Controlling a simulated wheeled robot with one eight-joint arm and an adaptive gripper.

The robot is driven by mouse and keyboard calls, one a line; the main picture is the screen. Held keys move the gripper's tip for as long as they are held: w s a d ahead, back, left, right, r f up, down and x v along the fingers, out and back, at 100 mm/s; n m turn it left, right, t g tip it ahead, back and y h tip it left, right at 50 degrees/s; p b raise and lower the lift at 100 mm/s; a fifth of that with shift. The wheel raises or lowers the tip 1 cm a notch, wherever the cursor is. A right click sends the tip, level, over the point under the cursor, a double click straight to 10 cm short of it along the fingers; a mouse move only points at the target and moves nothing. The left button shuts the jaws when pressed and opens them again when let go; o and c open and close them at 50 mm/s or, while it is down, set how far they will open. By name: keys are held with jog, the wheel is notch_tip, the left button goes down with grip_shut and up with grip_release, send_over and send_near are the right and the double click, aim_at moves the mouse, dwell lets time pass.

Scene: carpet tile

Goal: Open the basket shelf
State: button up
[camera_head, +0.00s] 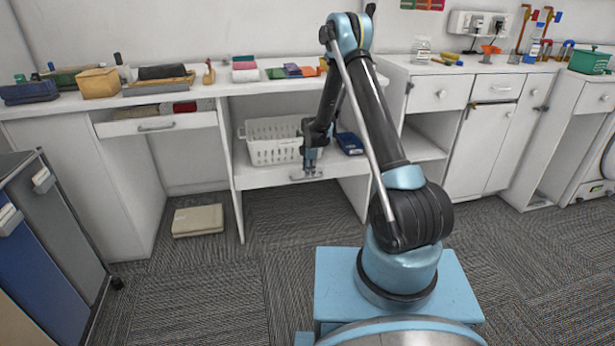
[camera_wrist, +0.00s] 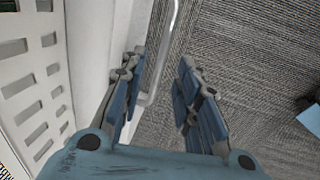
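The basket shelf (camera_head: 258,176) is a white board low in the middle bay of the counter, with a metal bar handle on its front edge. A white slotted basket (camera_head: 272,152) stands on it; the basket's side also shows in the wrist view (camera_wrist: 32,85). My gripper (camera_head: 310,172) points down at the front edge, over the handle. In the wrist view my gripper (camera_wrist: 160,64) is open, and the handle (camera_wrist: 168,45) runs between its two blue fingers. The fingers look apart from the bar; contact is not clear. The shelf's rear is in shadow.
A dark blue box (camera_head: 350,144) sits on the shelf, right of my arm. A partly open drawer (camera_head: 156,123) is to the left. A beige box (camera_head: 198,221) lies on the carpet beneath. A grey-blue cabinet (camera_head: 60,240) stands front left. The carpet before the shelf is clear.

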notch_tip(320, 180, up, 8)
jog(key=s, duration=0.1)
jog(key=shift+s+f, duration=0.15)
jog(key=shift+s, duration=0.2)
